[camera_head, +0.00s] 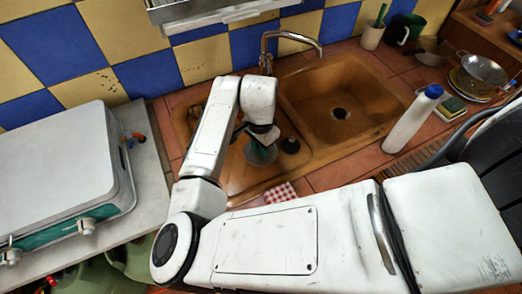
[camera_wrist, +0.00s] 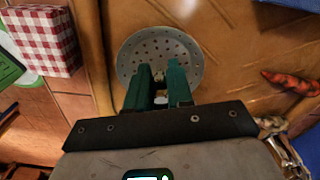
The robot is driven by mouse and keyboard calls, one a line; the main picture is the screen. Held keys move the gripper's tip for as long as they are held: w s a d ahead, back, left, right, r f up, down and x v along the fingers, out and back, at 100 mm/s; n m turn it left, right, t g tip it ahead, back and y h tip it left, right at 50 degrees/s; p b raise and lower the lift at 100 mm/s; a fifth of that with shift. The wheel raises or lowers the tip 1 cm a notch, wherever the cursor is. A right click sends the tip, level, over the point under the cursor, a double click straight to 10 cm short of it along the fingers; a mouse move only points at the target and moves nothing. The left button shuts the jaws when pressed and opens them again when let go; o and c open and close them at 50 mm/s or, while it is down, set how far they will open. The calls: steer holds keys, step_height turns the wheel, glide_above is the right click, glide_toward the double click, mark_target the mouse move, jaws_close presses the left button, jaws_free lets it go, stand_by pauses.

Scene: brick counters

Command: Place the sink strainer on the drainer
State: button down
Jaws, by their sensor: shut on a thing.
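The sink strainer (camera_wrist: 135,62) is a round grey metal disc with many small holes. In the wrist view it lies just beyond my fingertips, with its small centre knob between them. My gripper (camera_wrist: 160,88) has teal fingers and is shut on the strainer. In the head view, my gripper (camera_head: 258,137) and the strainer (camera_head: 261,154) are over the brown drainer (camera_head: 238,181), left of the sink basin. The ribbed drainer surface also fills the wrist view (camera_wrist: 225,35) behind the strainer. I cannot tell whether the strainer touches the drainer.
A small black round thing (camera_head: 290,146) lies right of the strainer. The basin (camera_head: 365,110) is empty. A red-and-white checked thing (camera_head: 279,193) sits at the front edge. A white bottle (camera_head: 408,122) stands right, a white stove (camera_head: 60,165) left, and the tap (camera_head: 291,36) behind.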

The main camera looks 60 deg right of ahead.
steer(key=shift+f, duration=1.4)
steer(key=shift+f, duration=0.2)
steer(key=c, duration=1)
jaws_free()
steer(key=shift+r, duration=0.1)
step_height(320, 180, up, 12)
steer(key=shift+s+r+b, duration=0.1)
steer(key=shift+r+b, duration=0.05)
steer(key=shift+b, duration=0.35)
